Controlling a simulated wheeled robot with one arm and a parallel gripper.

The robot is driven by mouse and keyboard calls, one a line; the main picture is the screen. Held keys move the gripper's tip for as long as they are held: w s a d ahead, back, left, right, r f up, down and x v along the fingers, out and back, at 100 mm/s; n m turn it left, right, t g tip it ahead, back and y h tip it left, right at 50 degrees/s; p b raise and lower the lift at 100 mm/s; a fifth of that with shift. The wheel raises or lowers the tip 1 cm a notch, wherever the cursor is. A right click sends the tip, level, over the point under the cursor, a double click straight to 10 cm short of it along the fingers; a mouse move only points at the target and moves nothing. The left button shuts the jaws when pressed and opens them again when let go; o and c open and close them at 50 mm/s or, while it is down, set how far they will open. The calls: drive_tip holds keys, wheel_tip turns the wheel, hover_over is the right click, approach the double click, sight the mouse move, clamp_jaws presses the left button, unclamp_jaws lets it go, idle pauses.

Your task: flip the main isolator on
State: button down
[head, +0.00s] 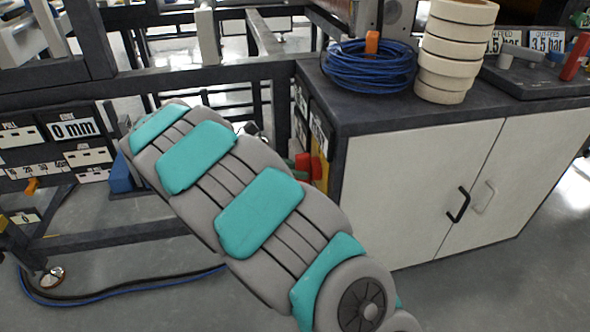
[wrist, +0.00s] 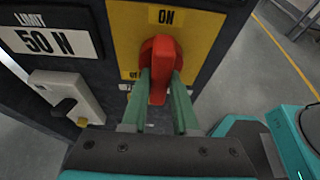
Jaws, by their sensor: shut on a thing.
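The main isolator is a red rotary handle (wrist: 162,52) on a yellow plate (wrist: 208,32) in the wrist view. ON is printed above the handle, and a partly hidden OFF label shows at its lower left. The handle's grip stands about upright in the picture, in line with the ON label. My gripper (wrist: 161,78) has its green fingers on both sides of the grip, shut on it.
A limit label reading 50 N (wrist: 45,40) and a pale switch plate (wrist: 66,97) sit left of the isolator. The grey cabinet (head: 420,185) carries a blue cable coil (head: 368,68) and a stack of cream rolls (head: 456,50). Floor in front is clear.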

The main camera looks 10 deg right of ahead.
drive_tip(key=c, duration=0.7)
unclamp_jaws()
drive_tip(key=shift+v, duration=3.9)
